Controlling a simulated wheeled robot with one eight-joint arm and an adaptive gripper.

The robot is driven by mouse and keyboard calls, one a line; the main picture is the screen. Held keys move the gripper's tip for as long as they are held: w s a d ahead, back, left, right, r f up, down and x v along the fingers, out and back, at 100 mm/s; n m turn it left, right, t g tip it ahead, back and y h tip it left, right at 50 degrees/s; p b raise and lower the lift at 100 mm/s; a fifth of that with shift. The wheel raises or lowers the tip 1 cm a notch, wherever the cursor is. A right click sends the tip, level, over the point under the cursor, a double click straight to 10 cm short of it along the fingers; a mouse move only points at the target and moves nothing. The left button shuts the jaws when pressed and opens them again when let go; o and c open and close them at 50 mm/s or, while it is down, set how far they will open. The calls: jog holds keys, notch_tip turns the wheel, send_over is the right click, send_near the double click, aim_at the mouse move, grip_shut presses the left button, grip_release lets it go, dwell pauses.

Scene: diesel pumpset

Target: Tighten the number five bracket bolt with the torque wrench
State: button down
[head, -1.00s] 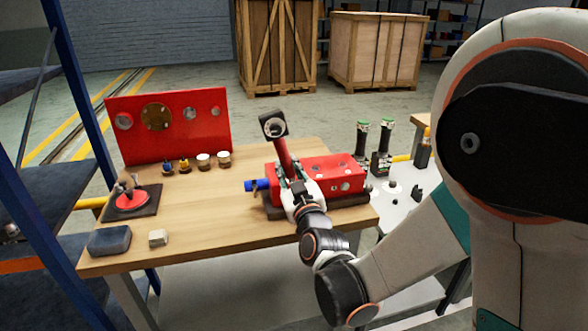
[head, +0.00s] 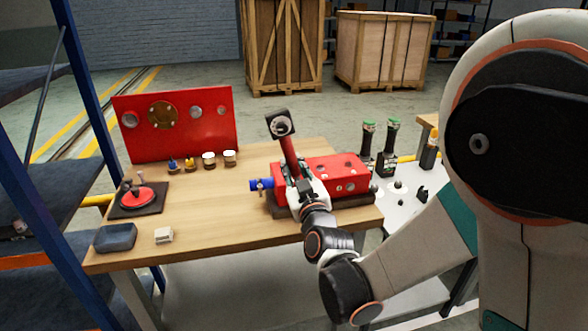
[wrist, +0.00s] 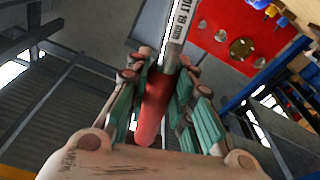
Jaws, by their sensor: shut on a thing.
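My gripper (head: 300,188) is shut on the red handle of a wrench-like tool (head: 289,152), at the red block (head: 345,170) on the bench. The tool stands nearly upright, with a dark square head and round pale face at its top. In the wrist view, my gripper (wrist: 158,85) has its green-padded fingers on both sides of the red handle (wrist: 155,105). A grey shaft with printed lettering (wrist: 182,25) runs up from it. The block has several round metal spots on its faces. I cannot tell which is the number five bracket bolt; my gripper hides part of the block.
A blue fitting (head: 260,184) sticks out left of the block. A red panel (head: 210,135) stands at the back left behind several small cups. The wooden bench (head: 215,205) is clear mid-left.

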jog(key=shift+w+a, duration=0.15)
jog(key=shift+w, duration=0.4)
dwell(0.6)
jog(key=w+d+f+m+h, duration=0.1)
jog(key=w+d+m, duration=0.2)
jog(key=d+m, duration=0.7)
jog(key=shift+d+f+t+h, duration=0.15)
jog(key=shift+f+t+h, duration=0.1)
jog(key=shift+t+h, duration=0.05)
dwell(2.7)
dwell(0.3)
